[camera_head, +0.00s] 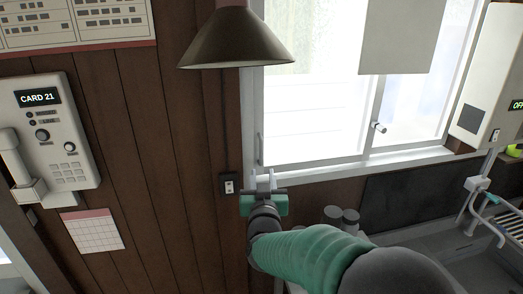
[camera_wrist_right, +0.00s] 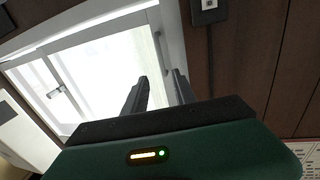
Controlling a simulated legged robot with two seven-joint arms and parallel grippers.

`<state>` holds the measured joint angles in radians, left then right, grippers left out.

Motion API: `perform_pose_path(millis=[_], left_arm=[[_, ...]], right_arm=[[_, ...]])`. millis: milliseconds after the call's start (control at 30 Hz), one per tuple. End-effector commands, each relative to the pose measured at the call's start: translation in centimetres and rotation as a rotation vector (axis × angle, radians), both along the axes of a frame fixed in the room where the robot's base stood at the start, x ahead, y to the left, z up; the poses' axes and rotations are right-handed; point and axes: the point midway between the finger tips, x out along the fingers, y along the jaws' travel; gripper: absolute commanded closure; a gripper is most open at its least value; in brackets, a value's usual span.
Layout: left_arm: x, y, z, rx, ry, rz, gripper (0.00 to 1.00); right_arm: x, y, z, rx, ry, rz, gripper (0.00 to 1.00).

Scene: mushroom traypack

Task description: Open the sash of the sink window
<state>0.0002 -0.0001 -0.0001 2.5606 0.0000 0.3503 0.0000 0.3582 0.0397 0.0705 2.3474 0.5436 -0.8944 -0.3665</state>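The sink window (camera_head: 310,110) has a white frame, with bright glass behind it. A thin upright handle (camera_head: 261,149) sits at the left edge of its left sash; the handle also shows in the right wrist view (camera_wrist_right: 160,48). A small latch (camera_head: 378,127) is on the middle upright of the window. My right gripper (camera_head: 264,181), green with pale fingertips in the head view, is just below the handle at the lower left window corner. Its two fingers stand apart with nothing between them in the right wrist view (camera_wrist_right: 160,88). My left gripper is out of view.
A lamp shade (camera_head: 236,40) hangs above, left of the window. A wall switch (camera_head: 229,186) is just left of my right gripper. Grey canisters (camera_head: 350,220) stand behind my right forearm. A wall phone (camera_head: 55,135) hangs at far left, and a rack (camera_head: 497,215) is at right.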

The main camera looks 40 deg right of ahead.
Motion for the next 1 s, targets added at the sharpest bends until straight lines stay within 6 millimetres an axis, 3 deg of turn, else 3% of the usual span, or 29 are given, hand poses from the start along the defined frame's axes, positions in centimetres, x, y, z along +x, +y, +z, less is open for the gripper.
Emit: perform_pose_path(millis=[33, 400, 600, 800, 1000], left_arm=[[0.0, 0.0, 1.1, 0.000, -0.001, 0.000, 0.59], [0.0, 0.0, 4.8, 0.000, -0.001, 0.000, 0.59], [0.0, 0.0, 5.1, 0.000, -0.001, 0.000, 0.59], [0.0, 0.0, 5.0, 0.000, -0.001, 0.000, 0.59], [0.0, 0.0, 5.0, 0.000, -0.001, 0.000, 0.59]], right_arm=[[1.0, -0.9, 0.4, 0.000, 0.005, -0.002, 0.67], [7.2, -6.1, 0.7, -0.001, -0.002, 0.002, 0.67], [8.5, -6.9, 0.2, -0.001, 0.000, 0.003, 0.67], [8.6, -7.1, 0.1, -0.001, 0.001, 0.003, 0.67], [8.4, -7.0, 0.2, -0.001, -0.001, 0.003, 0.94]])
